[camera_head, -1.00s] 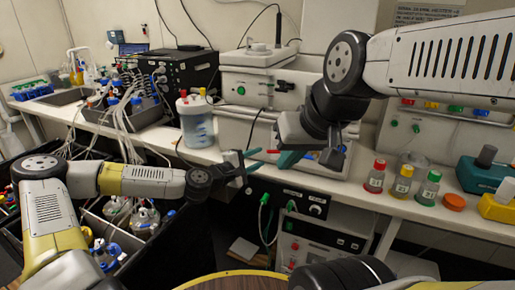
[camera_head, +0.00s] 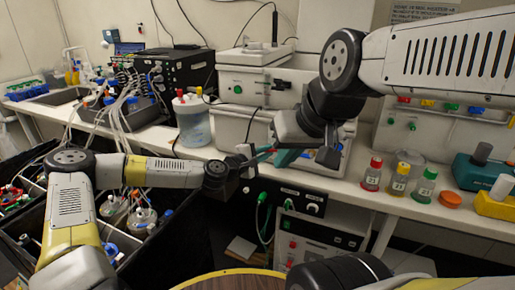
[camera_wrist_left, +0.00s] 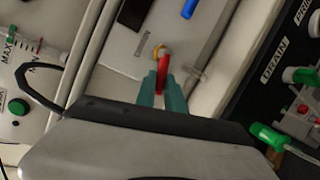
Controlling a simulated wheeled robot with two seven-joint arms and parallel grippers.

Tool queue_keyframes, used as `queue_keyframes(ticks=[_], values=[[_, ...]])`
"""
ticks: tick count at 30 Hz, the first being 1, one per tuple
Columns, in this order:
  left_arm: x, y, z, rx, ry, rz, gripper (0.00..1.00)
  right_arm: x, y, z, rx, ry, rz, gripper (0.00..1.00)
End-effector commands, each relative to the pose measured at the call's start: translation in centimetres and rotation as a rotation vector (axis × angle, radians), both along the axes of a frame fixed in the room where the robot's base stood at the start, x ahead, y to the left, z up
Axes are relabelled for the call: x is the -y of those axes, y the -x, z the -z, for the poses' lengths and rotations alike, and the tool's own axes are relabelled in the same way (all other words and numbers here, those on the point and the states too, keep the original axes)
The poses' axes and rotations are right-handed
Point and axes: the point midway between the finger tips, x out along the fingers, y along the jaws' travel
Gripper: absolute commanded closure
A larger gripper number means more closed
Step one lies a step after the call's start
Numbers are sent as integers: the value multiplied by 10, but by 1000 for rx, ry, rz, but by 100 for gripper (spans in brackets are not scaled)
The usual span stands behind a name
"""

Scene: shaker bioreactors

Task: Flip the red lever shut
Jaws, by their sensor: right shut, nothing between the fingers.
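The red lever (camera_wrist_left: 163,72) is in the left wrist view, on a pale machine panel beside a small brass-coloured fitting (camera_wrist_left: 158,52). My left gripper (camera_wrist_left: 161,92) has its teal fingertips on either side of the lever, with almost no gap; whether they press on it is unclear. In the head view the lever shows as a small red strip (camera_head: 266,152) in front of my left gripper (camera_head: 256,158). My right gripper (camera_head: 286,158) is shut and empty just right of it, teal fingertips low. The lever's lower part is hidden between my left fingers.
A white bench (camera_head: 390,192) carries red, yellow and green capped bottles (camera_head: 398,180) at right and a clear vessel (camera_head: 193,122) at left. A black control box (camera_head: 286,200) with green tubing is below the grippers. My right arm covers much of the machine behind.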

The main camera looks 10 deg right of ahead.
Motion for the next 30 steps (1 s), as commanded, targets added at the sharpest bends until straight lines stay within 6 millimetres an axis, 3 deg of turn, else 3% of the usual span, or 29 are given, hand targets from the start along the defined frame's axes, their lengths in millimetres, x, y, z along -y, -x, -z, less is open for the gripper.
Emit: queue_keyframes(ticks=[8, 18, 29, 30], values=[[0, 1, -1, 17, -25, 3, 100, 0, 0, 0, 0, 0, 0, 100], [1, 1, -11, 137, -203, 4, 100, 0, 0, 0, 0, 0, 0, 100], [0, 1, -11, 152, -225, 2, 100, 0, 0, 0, 0, 0, 0, 100], [0, 1, -11, 152, -225, 2, 85, 0, 0, 0, 0, 0, 0, 100]])
